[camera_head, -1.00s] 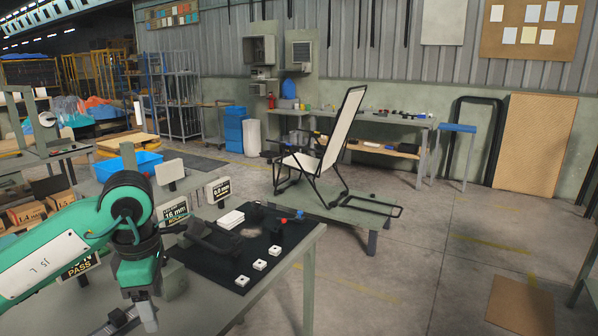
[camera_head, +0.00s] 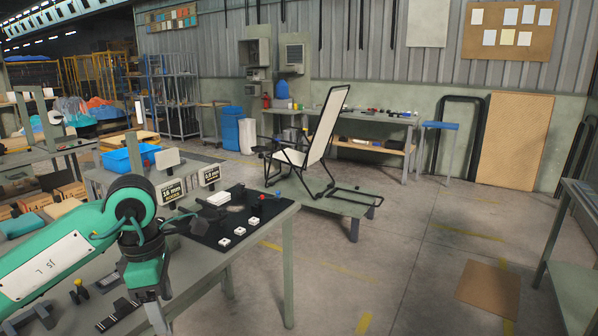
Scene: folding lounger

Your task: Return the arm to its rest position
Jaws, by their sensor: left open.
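My left arm comes in from the left, green with a pale plate marked "J5 L". Its gripper (camera_head: 157,312) points down near the bottom edge, over or beside the near side of the grey worktable (camera_head: 270,216). The gripper is open, and I see nothing held in it. My right arm and gripper are out of view. The folding lounger (camera_head: 318,140) stands unfolded on a low grey platform (camera_head: 345,205) in the middle, its pale backrest tilted up. My arm is well apart from it.
A black mat (camera_head: 215,232) with small white blocks (camera_head: 239,231) and signs (camera_head: 170,190) lies on the worktable. A blue bin (camera_head: 130,157) stands behind. A long bench (camera_head: 370,122) lines the wall. Another table (camera_head: 580,255) is at right.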

